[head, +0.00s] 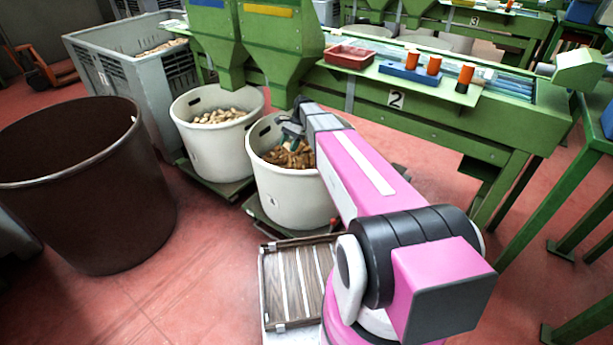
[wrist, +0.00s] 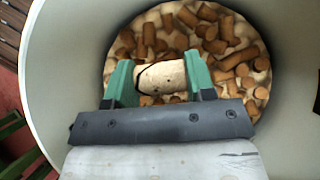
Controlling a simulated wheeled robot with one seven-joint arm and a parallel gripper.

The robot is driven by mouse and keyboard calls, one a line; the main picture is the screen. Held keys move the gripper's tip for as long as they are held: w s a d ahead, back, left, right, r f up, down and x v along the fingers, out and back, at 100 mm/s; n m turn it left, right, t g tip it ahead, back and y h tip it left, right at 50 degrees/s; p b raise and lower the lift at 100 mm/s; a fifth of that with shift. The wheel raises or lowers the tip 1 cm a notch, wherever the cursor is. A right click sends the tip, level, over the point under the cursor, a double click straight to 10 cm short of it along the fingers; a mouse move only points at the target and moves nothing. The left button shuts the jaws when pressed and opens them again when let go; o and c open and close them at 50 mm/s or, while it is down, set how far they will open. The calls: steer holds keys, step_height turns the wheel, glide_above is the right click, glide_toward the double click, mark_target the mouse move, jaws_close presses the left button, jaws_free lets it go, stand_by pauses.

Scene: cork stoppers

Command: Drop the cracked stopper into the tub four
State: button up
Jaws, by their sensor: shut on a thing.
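My gripper (wrist: 160,66) has green fingers and is shut on a pale cork stopper (wrist: 161,78). The stopper shows a dark crack line near its left end. In the wrist view, they are over the inside of a white tub (wrist: 62,60) holding many brown corks. In the head view, my gripper (head: 291,130) is at the mouth of the right white tub (head: 290,203), which bears a small mark that looks like a 4. The stopper cannot be made out in the head view. The exact height above the corks is unclear.
Another white tub (head: 217,157) with pale corks stands left of it. A large brown bin (head: 85,195) and a grey crate (head: 130,70) stand further left. Green hoppers (head: 280,45) rise behind the tubs.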

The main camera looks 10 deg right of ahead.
steer(key=o, duration=1)
steer(key=shift+c, duration=0.2)
steer(key=v, duration=1)
steer(key=shift+w+d+r, duration=0.15)
steer(key=shift+w+r, duration=0.05)
steer(key=shift+r, duration=0.15)
